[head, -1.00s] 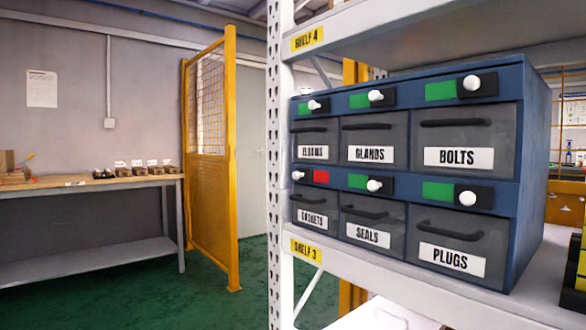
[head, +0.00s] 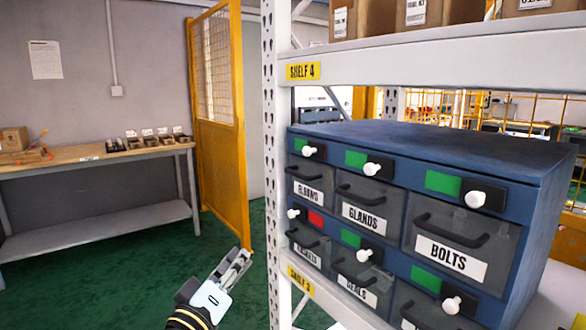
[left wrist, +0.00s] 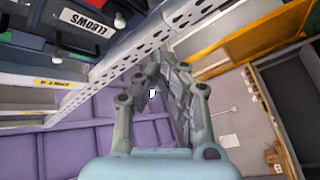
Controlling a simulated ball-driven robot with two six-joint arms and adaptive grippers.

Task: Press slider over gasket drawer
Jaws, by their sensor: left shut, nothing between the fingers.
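The blue drawer cabinet (head: 540,165) stands on the shelf at right in the head view. The gasket drawer (head: 308,247) is at its lower left, its label partly hidden by its handle. Above it is the slider (head: 294,213), a white knob at the left end of its track with a red patch (head: 316,219) showing on the right. My left gripper (head: 240,258) is shut and empty, left of the shelf post and apart from the cabinet. It also shows in the left wrist view (left wrist: 168,75), with the elbows drawer label (left wrist: 82,22) at upper left.
The perforated white shelf post (head: 270,130) stands between my left gripper and the cabinet. The other visible sliders show green, with knobs at right. Cardboard boxes (head: 416,15) sit on the shelf above. A yellow mesh gate (head: 222,165) and a workbench (head: 100,165) stand at left.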

